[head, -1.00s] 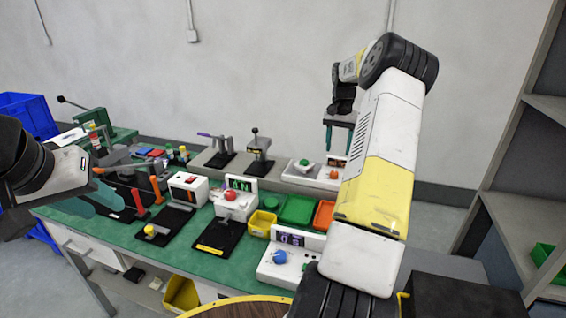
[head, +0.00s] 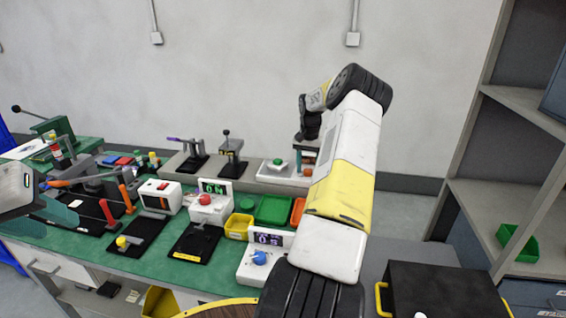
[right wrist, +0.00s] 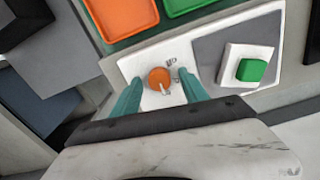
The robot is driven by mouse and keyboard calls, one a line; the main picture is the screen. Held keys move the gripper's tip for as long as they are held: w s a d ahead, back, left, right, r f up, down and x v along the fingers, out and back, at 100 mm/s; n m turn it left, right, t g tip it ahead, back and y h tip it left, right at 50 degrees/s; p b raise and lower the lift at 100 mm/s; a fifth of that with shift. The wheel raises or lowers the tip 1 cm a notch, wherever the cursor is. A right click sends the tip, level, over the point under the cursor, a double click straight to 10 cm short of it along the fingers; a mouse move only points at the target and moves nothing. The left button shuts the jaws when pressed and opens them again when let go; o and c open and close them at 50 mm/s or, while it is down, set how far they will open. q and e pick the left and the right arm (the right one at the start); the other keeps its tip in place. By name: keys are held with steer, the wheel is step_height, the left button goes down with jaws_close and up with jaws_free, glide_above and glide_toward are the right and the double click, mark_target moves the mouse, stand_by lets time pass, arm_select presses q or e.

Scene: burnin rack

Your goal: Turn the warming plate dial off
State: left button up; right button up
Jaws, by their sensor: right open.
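The white warming plate unit (head: 274,172) stands on the raised shelf at the back of the bench, partly hidden behind my right arm in the head view. In the right wrist view its round orange dial (right wrist: 159,79) has a pale pointer toward the bottom of the picture and small markings beside it. A green block on a white square (right wrist: 249,69) sits on its grey plate. My right gripper (head: 306,148) is open, with one teal finger on each side of the dial; contact cannot be told. My left gripper (head: 58,198) is at the left edge, partly cut off, its opening unclear.
Green (head: 272,209) and orange bins stand in front of the unit. A white box with a blue knob (head: 259,257) and a unit with a red button (head: 206,199) are nearer. A black case (head: 440,290) and shelving (head: 520,190) are at right.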

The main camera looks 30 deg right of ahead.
jaws_close()
